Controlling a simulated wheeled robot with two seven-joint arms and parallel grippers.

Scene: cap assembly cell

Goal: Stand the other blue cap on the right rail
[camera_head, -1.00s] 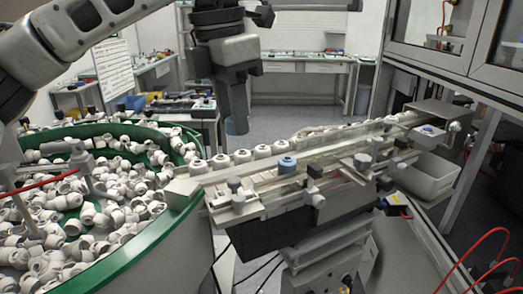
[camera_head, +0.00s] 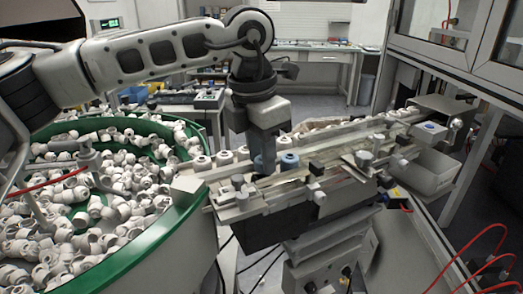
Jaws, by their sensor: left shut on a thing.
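One blue cap (camera_head: 289,162) stands upright on the rail (camera_head: 330,148), just to the right of my left gripper. My left gripper (camera_head: 263,163) points down with its fingertips low over the rail, close beside that cap. It is shut on the other blue cap, which the fingers largely hide. I cannot tell whether the held cap touches the rail. My right gripper is not in view.
A green-rimmed bowl (camera_head: 150,250) full of white parts fills the left. Clamps and blocks (camera_head: 316,168) stick up along the rail's front. A grey bin (camera_head: 430,172) hangs at right.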

